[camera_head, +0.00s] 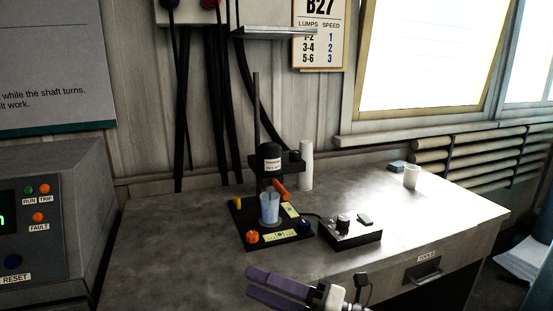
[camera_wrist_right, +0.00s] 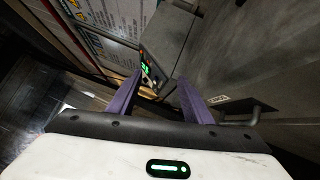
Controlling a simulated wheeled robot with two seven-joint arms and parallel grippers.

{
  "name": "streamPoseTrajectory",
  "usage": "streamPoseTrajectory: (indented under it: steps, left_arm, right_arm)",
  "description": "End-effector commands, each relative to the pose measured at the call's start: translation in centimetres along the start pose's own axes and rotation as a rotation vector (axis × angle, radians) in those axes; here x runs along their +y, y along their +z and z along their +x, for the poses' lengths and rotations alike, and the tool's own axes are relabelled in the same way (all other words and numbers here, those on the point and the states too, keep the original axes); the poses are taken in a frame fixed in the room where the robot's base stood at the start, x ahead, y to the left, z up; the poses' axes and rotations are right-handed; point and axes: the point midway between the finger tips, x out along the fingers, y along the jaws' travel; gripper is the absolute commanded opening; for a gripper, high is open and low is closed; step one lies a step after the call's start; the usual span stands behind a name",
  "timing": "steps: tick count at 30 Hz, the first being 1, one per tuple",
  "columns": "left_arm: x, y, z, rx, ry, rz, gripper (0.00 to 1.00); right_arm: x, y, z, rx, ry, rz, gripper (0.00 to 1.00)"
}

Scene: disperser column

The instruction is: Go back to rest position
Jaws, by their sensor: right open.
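My right gripper (camera_head: 279,289) is in front of the bench's near edge, low in the head view. Its two purple fingers point left and are apart, with nothing between them. In the right wrist view the open fingers (camera_wrist_right: 165,98) frame the gap beside the bench. My left gripper does not show in either view. The disperser (camera_head: 271,163) stands upright on its dark base on the bench, with a light blue beaker (camera_head: 269,208) under its head. The right gripper is apart from both.
The grey bench (camera_head: 180,240) carries a control box (camera_head: 350,233), a white cup (camera_head: 411,176) and a white cylinder (camera_head: 306,165). A drawer handle (camera_head: 428,270) sticks out at the front. A grey cabinet (camera_head: 75,180) with lit buttons stands at left. The bench's left part is clear.

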Motion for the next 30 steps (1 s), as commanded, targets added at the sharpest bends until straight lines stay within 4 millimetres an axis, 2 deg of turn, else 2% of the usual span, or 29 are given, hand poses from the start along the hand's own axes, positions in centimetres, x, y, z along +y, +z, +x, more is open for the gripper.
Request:
streamPoseTrajectory:
  steps: [1, 5, 8, 11, 12, 16, 18, 21, 24, 27, 30]
  left_arm:
    - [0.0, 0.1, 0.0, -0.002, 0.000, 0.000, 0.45]
    - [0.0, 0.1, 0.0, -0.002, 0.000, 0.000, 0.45]
    - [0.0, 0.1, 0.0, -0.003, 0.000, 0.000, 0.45]
    - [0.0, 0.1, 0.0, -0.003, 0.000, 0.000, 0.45]
    - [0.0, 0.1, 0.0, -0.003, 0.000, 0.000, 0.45]
    - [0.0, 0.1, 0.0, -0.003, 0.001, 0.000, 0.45]
    - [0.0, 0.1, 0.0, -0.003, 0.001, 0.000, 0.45]
    - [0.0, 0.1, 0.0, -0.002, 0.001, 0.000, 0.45]
    - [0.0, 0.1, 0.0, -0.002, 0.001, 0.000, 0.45]
    - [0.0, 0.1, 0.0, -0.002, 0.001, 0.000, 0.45]
    - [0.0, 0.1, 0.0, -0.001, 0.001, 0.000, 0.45]
  right_arm:
    - [-1.1, -0.5, -1.0, -0.105, 0.027, 0.150, 0.45]
    - [-4.8, -0.5, -4.9, -0.388, 0.066, 0.521, 0.45]
    - [-8.9, -1.5, -9.3, -0.610, 0.071, 0.811, 0.45]
    - [-13.5, -4.1, -14.6, -0.833, 0.058, 1.097, 0.45]
    - [-15.2, -5.6, -16.7, -0.917, 0.048, 1.202, 0.45]
    - [-19.6, -11.4, -23.1, -1.165, 0.010, 1.503, 0.45]
    - [-21.1, -14.6, -25.9, -1.276, -0.011, 1.634, 0.45]
    - [-22.4, -18.6, -29.0, -1.401, -0.039, 1.774, 0.45]
    - [-22.9, -21.3, -30.8, -1.480, -0.057, 1.865, 0.45]
    - [-23.1, -22.6, -31.7, -1.518, -0.067, 1.905, 0.45]
    - [-23.1, -22.9, -31.9, -1.528, -0.070, 1.916, 0.45]
